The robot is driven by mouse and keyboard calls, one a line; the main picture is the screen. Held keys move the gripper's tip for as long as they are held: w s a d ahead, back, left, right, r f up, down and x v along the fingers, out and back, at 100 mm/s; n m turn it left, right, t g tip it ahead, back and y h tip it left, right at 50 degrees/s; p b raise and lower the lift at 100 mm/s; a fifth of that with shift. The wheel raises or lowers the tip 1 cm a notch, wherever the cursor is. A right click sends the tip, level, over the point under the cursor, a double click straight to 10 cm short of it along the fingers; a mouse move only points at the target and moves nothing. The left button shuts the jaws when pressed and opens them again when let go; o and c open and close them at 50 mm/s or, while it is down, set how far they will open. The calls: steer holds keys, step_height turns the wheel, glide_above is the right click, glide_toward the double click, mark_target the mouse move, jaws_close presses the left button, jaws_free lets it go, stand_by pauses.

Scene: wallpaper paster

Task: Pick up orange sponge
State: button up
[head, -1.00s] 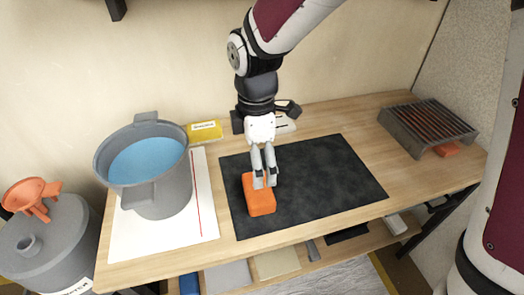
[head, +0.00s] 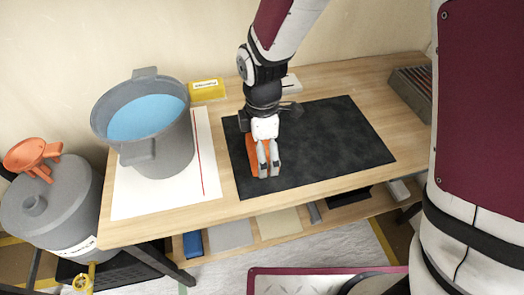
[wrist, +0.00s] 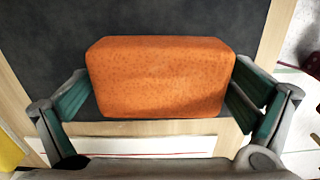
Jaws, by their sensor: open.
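The orange sponge (head: 252,152) is a rounded block lying on the black mat (head: 330,150), near the mat's left side. It fills the middle of the wrist view (wrist: 160,75). My gripper (head: 269,174) is over the sponge in the head view and hides part of it. In the wrist view my gripper (wrist: 162,90) is open, with one green-padded finger at the left end of the sponge and one at the right end. The fingers look very close to the ends; whether either touches is unclear.
A grey pot (head: 165,160) of blue liquid stands on white paper (head: 207,165) at the left. A yellow box (head: 208,90) is behind it. A grill (head: 412,92) stands at the right, partly hidden by my arm. The mat right of the sponge is clear.

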steer(key=c, duration=0.8)
steer(key=shift+o, duration=0.2)
steer(key=shift+r, duration=0.1)
steer(key=shift+r, duration=0.6)
step_height(320, 180, up, 2)
steer(key=shift+r+p, duration=0.1)
steer(key=shift+p, duration=0.3)
steer(key=s+d+b, duration=0.2)
steer(key=s, duration=0.5)
steer(key=s+d+r+b, duration=0.1)
steer(key=s+d+b, duration=0.1)
steer(key=s, duration=0.6)
steer(key=shift+s+d+r+b, duration=0.15)
steer(key=shift+d+r+b, duration=0.05)
steer(key=shift+b, duration=0.55)
